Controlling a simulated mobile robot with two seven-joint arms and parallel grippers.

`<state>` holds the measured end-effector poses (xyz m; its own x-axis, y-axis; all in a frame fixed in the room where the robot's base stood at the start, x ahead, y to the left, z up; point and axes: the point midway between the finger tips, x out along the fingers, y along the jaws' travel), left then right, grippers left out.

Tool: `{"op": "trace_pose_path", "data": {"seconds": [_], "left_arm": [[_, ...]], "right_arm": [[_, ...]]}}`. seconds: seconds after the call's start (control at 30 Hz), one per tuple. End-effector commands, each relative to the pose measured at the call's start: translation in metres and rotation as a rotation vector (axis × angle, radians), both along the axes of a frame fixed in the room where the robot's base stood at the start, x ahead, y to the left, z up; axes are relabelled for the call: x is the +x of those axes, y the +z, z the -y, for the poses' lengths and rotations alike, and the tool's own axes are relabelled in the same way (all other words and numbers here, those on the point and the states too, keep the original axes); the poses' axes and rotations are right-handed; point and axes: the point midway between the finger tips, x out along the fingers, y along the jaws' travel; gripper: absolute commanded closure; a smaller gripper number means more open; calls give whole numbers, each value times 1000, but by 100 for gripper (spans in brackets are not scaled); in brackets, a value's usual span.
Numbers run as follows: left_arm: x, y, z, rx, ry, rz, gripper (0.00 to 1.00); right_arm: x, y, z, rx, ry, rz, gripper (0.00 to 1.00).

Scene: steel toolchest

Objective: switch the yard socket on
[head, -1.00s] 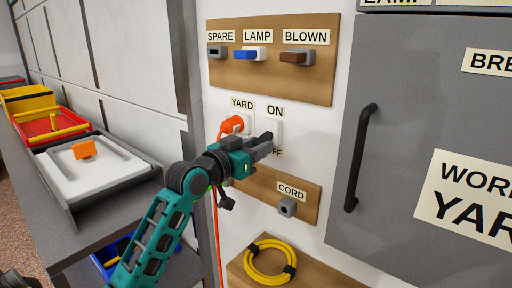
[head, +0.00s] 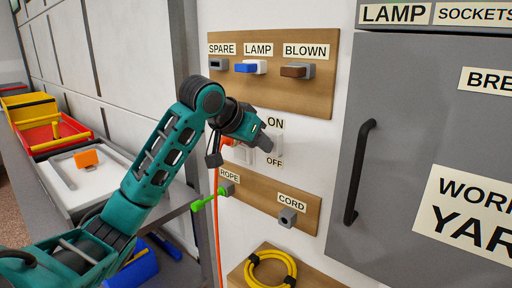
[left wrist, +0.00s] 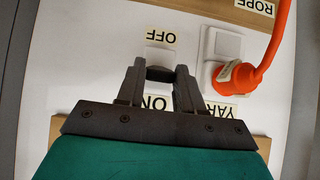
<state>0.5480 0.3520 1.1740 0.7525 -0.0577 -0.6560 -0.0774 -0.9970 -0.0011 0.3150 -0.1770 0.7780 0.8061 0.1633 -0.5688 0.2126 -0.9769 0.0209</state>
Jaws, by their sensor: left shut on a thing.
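The white wall switch (head: 278,146) sits between the ON and OFF labels in the head view. My left gripper (head: 267,144) is at its left side and partly covers it. In the left wrist view, which is upside down, the fingers (left wrist: 160,75) are shut on the switch (left wrist: 160,57), with a dark piece between the tips. The lever's exact position is hidden. The yard socket (left wrist: 222,47) is beside it, with an orange plug (left wrist: 237,78) and cord in it. The plug (head: 227,141) also shows left of the gripper in the head view. My right gripper is not in view.
A grey cabinet with a black handle (head: 359,172) stands to the right. A board with plugs (head: 326,80) is above. Below are a ROPE and CORD board (head: 260,197), a green piece (head: 205,201) and a yellow coil (head: 270,268). Trays (head: 60,135) are at left.

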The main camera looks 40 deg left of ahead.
Motion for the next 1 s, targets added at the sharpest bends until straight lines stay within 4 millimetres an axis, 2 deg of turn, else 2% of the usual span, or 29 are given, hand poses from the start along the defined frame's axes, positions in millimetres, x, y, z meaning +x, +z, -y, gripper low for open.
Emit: {"op": "trace_pose_path", "data": {"seconds": [0.3, 0.83, 0.87, 1.0], "left_arm": [[4, 8, 0, 7, 1, -115, 94], [4, 8, 0, 9, 0, -137, 94], [4, 8, 0, 9, 0, -137, 61], [4, 8, 0, 9, 0, -137, 48]], "right_arm": [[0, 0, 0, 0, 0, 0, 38], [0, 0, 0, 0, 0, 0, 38], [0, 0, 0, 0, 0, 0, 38], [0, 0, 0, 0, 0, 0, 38]]}}
